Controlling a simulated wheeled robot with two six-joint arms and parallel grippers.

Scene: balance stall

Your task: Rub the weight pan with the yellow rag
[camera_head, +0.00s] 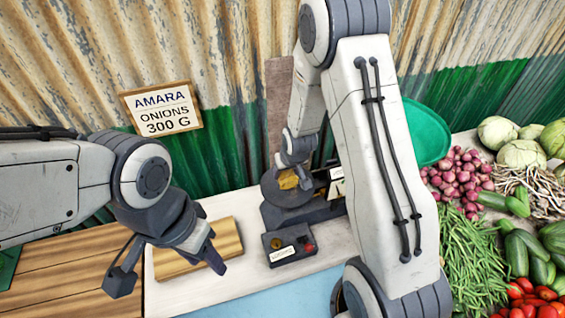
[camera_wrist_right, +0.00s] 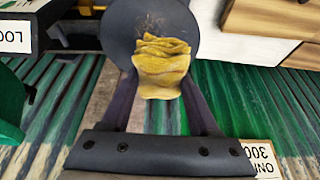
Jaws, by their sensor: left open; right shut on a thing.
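The yellow rag (camera_wrist_right: 162,65) is bunched between the fingers of my right gripper (camera_wrist_right: 162,85) in the right wrist view. It overlaps the round dark weight pan (camera_wrist_right: 122,25), which has brownish smudges on it; I cannot tell whether rag and pan touch. In the head view the pan (camera_head: 283,194) sits on the dark balance (camera_head: 308,214), and a bit of the rag (camera_head: 288,180) shows at my right gripper (camera_head: 293,178). My right arm hides part of the balance. My left gripper (camera_head: 172,272) is open and empty, above the wooden boards at the left.
A small dark box with a red knob (camera_head: 290,245) stands in front of the balance. A wooden board (camera_head: 200,250) lies left of it. A green bowl (camera_head: 428,133), onions (camera_head: 458,178) and other vegetables fill the right. A sign (camera_head: 161,108) hangs on the corrugated wall.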

